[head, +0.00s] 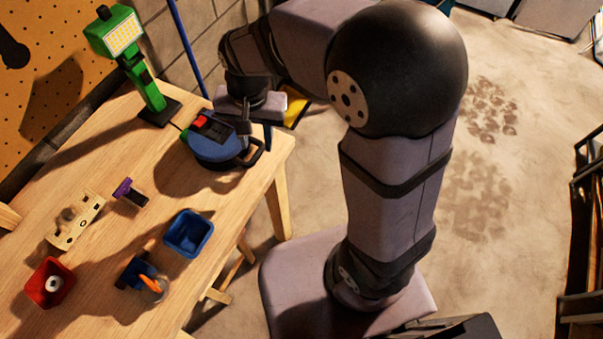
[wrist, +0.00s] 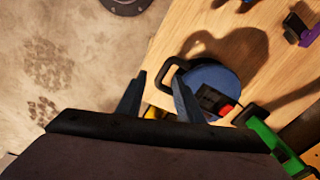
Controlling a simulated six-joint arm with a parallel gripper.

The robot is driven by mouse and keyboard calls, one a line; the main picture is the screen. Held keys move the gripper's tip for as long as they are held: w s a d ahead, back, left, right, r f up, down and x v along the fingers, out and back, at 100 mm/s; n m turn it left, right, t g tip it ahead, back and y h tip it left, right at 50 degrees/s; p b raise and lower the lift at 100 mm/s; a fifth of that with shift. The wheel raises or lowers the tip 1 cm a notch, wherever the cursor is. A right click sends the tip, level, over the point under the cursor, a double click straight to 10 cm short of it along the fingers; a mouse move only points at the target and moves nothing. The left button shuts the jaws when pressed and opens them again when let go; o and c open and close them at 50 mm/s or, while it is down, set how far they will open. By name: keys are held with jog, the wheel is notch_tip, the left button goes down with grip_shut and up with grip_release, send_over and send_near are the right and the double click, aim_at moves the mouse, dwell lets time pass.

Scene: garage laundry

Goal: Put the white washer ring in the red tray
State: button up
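The white washer ring (head: 54,284) lies inside the red tray (head: 43,298) at the near left of the wooden table in the head view. The tray's walls surround it. My gripper (wrist: 160,92) is far from the tray, above the table's right end by the round blue tool. In the wrist view its two fingers stand apart with nothing between them. In the head view the fingers are mostly hidden by my arm.
On the table (head: 110,235) are a blue tray (head: 188,233), a round blue tool with black handle (head: 214,146), a green work lamp (head: 136,65), a beige perforated block (head: 75,222), a purple-black item (head: 129,193), and a dark blue holder (head: 134,272) with an orange piece.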

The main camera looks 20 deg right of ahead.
jog(key=s+d+f+n, duration=0.3)
jog(key=s+d+n, duration=0.2)
jog(key=s+d, duration=0.6)
jog(key=shift+s+f+g, duration=0.15)
jog(key=shift+f+g, duration=0.15)
jog(key=shift+g, duration=0.1)
notch_tip(320, 180, down, 11)
jog(key=b, duration=1)
jog(key=shift+b, duration=0.4)
jog(key=shift+r, duration=0.15)
